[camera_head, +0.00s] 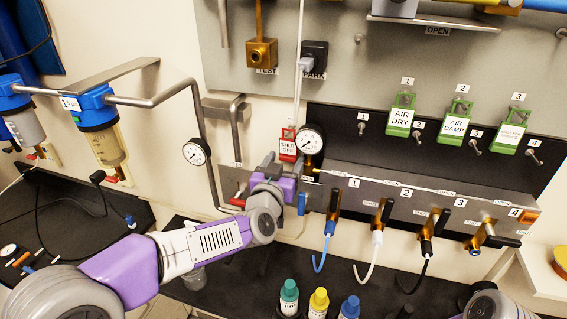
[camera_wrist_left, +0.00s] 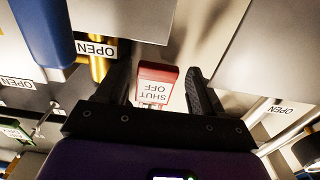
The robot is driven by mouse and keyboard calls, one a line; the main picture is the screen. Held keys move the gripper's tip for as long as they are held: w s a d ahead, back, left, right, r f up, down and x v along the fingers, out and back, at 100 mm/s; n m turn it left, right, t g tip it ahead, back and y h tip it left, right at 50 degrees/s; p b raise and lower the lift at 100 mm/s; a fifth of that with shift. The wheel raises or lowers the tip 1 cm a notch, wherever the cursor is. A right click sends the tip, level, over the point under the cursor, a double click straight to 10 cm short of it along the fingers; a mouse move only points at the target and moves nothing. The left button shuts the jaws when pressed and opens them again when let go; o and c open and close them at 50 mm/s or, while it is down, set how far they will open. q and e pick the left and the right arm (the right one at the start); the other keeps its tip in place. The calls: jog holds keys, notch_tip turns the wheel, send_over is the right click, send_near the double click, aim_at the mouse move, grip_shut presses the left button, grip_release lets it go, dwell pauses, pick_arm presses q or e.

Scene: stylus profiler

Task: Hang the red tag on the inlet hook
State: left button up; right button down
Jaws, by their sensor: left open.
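The red tag (camera_head: 288,145), with a white label reading SHUT OFF, hangs upright beside a round gauge, left of the black panel. In the left wrist view the red tag (camera_wrist_left: 155,85) appears upside down between the two dark fingers. My left gripper (camera_head: 287,166) is open just below and in front of the tag. A gap shows on each side of the tag, and I cannot tell how deep it sits between the fingers. I cannot make out which hook is the inlet hook. My right gripper is out of view.
Green tags (camera_head: 400,115) hang on the black panel among small numbered pegs. Valves with coloured hoses (camera_head: 330,225) line the manifold below. A gauge (camera_head: 309,141) stands close to the right of my left gripper. Bottles (camera_head: 319,300) stand on the bench below.

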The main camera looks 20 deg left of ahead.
pick_arm(q)
jog(key=shift+s+d, duration=0.2)
jog(key=shift+s, duration=0.25)
jog(key=s, duration=0.7)
jog(key=shift+a+b, duration=0.2)
jog(key=shift+b, duration=0.1)
jog(key=shift+f, duration=0.1)
jog(key=s, duration=0.7)
jog(key=shift+s+a, duration=0.15)
jog(key=shift+s, duration=0.15)
jog(key=shift+f, duration=0.1)
